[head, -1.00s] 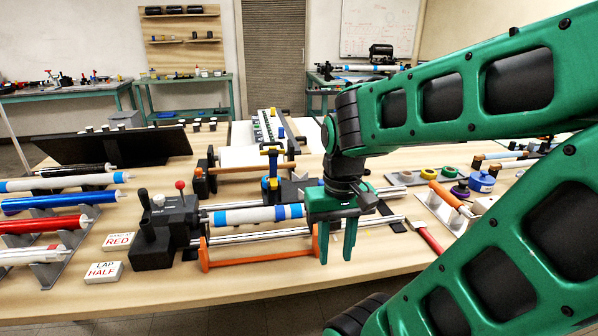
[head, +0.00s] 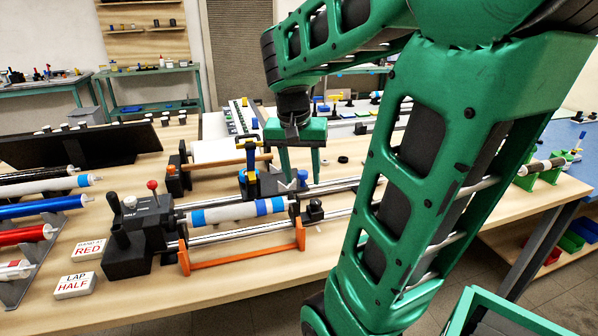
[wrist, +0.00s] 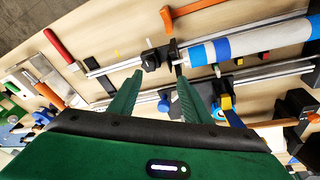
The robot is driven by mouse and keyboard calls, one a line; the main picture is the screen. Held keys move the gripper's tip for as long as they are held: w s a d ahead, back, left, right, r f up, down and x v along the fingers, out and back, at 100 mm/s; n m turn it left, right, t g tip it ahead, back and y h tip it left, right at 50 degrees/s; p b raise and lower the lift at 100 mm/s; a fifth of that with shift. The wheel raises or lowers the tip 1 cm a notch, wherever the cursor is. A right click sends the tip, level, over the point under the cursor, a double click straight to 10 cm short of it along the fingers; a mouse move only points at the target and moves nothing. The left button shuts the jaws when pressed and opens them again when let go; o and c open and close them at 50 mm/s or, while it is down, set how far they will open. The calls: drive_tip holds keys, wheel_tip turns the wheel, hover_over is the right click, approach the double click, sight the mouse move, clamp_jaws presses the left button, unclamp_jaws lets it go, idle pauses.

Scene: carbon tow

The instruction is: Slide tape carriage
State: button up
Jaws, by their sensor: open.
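The tape carriage (head: 249,182) is a dark block with a blue and yellow upright. It sits on the rails behind the pale tube with blue bands (head: 237,210). In the wrist view its blue and yellow part (wrist: 226,104) is right of my fingers. My gripper (head: 301,182) is open, fingers pointing down, just right of the carriage and over the back rail. Nothing shows between the fingers (wrist: 158,80). I cannot tell whether a finger touches the carriage. The carriage's lower part is partly hidden in the wrist view.
A black headstock with a red-knobbed lever (head: 150,215) holds the tube's left end. An orange bar (head: 245,254) runs along the front. A roller with an orange rod (head: 220,160) stands behind the carriage. Coloured tubes lie at left.

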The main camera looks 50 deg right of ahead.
sight(302, 172)
drive_tip(key=w+d+r+m+h, duration=0.1)
drive_tip(key=w+d+r+m, duration=0.2)
drive_tip(key=w+d, duration=0.4)
drive_tip(key=x, duration=0.7)
drive_tip(key=w+x, duration=0.1)
drive_tip(key=x, duration=0.2)
drive_tip(key=shift+w+f, duration=0.1)
drive_tip(key=shift+f, duration=0.25)
drive_tip(key=shift+a, duration=0.1)
drive_tip(key=shift+c, duration=0.2)
drive_tip(key=shift+t+h, duration=0.3)
clamp_jaws()
